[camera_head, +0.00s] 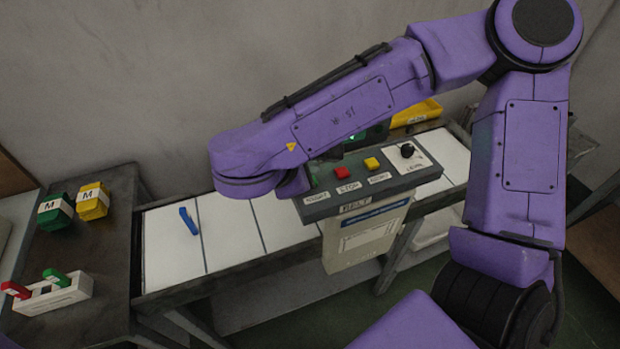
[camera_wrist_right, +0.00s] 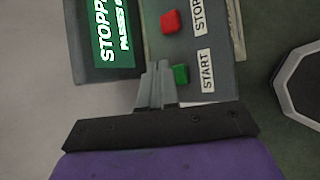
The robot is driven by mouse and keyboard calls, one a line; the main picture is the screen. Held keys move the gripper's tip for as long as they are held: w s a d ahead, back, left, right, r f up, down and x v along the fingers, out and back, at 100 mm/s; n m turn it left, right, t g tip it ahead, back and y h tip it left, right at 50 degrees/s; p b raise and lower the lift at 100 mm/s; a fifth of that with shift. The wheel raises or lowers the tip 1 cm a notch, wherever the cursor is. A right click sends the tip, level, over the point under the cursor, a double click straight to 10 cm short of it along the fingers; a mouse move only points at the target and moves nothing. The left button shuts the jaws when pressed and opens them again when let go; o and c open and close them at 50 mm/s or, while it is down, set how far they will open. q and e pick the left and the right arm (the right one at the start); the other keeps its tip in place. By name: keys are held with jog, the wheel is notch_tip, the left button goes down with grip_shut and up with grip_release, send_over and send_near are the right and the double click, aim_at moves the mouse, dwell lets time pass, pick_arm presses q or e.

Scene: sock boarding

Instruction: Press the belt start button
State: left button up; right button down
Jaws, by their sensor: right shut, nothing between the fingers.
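The belt control box (camera_head: 390,183) carries a red button (camera_head: 341,173), a yellow button (camera_head: 372,163) and a black knob (camera_head: 407,150), with labels below. In the head view my right gripper (camera_head: 303,186) is at the box's left end, and the arm hides the start button's area. The red stop button (camera_wrist_right: 170,21) also shows there. My left gripper is out of view.
A green screen (camera_wrist_right: 115,35) shows a cut-off word beginning "STOPP". The white belt (camera_head: 228,236) carries a blue clip-like item (camera_head: 188,220). A dark side table (camera_head: 105,250) holds green (camera_head: 55,212) and yellow (camera_head: 93,201) items and a white holder (camera_head: 55,296). A yellow bin (camera_head: 418,113) stands behind.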

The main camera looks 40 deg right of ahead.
dwell(0.8)
jog(key=shift+f+b, duration=0.45)
jog(key=shift+b, duration=0.35)
